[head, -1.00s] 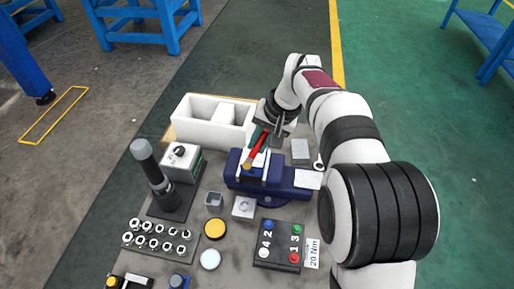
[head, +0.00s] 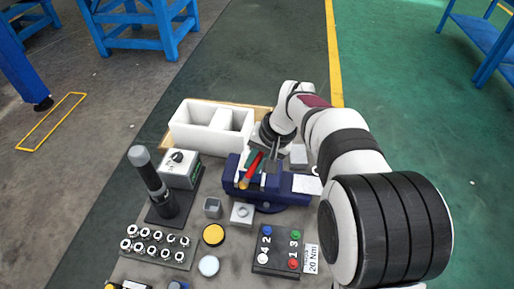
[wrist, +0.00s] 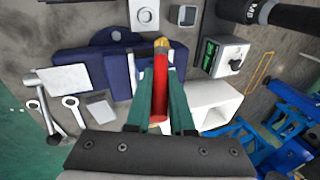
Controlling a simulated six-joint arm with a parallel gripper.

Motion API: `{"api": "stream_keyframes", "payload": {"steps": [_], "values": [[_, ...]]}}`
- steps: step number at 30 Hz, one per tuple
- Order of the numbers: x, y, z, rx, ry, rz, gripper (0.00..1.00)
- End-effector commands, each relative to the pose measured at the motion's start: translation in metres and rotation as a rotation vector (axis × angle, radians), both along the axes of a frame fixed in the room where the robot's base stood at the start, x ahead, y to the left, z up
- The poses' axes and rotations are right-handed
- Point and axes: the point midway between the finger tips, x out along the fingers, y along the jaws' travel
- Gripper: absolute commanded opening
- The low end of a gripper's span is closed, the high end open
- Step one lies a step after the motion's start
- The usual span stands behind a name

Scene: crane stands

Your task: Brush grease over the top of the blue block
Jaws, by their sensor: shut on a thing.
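My gripper (head: 262,158) is shut on a brush with a red handle (wrist: 160,88), between its green fingers in the wrist view. The brush slants down, its yellowish-orange tip (head: 243,184) pointing at the dark blue vise-like block (head: 276,187). In the wrist view the tip (wrist: 161,43) overlaps the blue block (wrist: 80,68). I cannot tell whether the bristles touch it. The gripper and brush hide part of the block's top. A round yellow-topped pot (head: 213,234) stands in front of the block; no grease on the block can be made out.
A white two-part bin (head: 190,128) stands behind. At left are a grey box with a knob (head: 180,168) and a dark upright tool (head: 150,178). In front are a button panel (head: 277,246) and a rack of sockets (head: 155,245).

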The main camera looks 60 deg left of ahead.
Motion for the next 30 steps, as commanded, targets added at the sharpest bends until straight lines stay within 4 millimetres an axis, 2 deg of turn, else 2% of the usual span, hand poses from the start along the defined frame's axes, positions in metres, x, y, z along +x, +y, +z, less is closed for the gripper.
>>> {"api": "stream_keyframes", "payload": {"steps": [3, 5, 10, 30], "values": [[-0.008, -0.008, -0.010, -0.002, 0.000, -0.001, 0.00], [-0.012, -0.012, -0.009, 0.000, -0.001, 0.000, 0.00], [-0.021, 0.000, -0.010, 0.000, -0.002, -0.002, 0.00], [0.025, 0.044, -0.006, 0.002, -0.004, -0.001, 0.00]]}}
